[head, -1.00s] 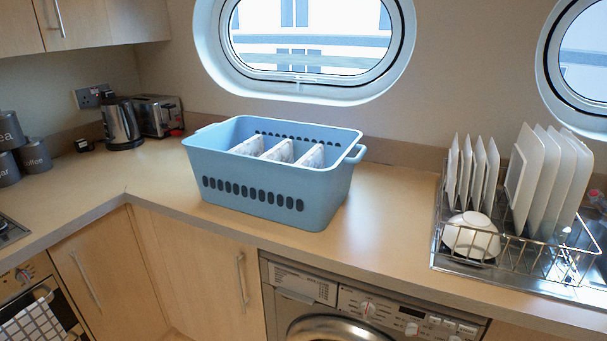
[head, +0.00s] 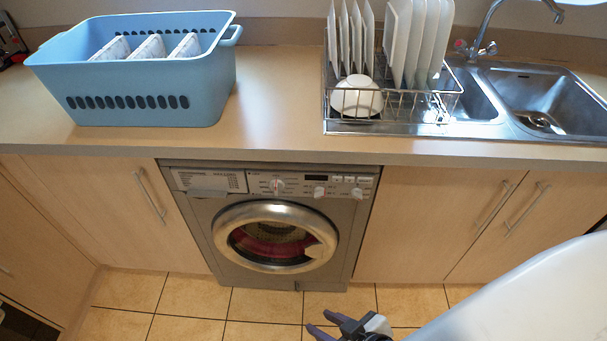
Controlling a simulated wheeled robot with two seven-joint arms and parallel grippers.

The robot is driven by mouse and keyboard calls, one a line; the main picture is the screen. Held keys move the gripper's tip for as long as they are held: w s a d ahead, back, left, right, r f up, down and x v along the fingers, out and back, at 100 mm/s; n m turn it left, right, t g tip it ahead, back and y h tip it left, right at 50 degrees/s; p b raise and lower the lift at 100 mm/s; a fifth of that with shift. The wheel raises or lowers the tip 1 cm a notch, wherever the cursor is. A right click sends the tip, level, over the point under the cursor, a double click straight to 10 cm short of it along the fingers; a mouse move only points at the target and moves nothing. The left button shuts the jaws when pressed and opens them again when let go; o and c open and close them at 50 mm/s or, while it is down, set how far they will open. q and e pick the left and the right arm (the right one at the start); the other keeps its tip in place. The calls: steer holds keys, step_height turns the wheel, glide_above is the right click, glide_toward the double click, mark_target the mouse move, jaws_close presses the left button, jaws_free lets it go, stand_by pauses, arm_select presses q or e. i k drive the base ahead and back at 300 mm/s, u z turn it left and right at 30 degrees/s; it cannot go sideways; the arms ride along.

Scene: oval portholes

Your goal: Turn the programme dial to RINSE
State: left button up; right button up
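The washing machine (head: 205,225) is a silver-grey front-loader under the worktop, its round door shut, with something red behind the glass. Its control panel has a larger pale dial (head: 277,186) left of centre and a smaller pale knob (head: 319,192) to the right. The printing around them is too small to read, so I cannot tell which setting either points at. My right gripper (head: 318,322) is low at the bottom edge, in front of and below the machine. Its fingertips are apart with nothing seen between them. My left gripper is out of view.
A blue basket (head: 130,103) with white items stands on the worktop (head: 275,90) at left. A dish rack (head: 400,120) with plates and a bowl (head: 357,97) stands beside the sink (head: 560,95). Cupboard doors with bar handles flank the machine. The tiled floor (head: 190,300) before it looks clear.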

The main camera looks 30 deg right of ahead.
mark_target(277, 186)
steer(key=u, duration=2.05)
steer(key=i, duration=1.15)
steer(key=z, duration=2.6)
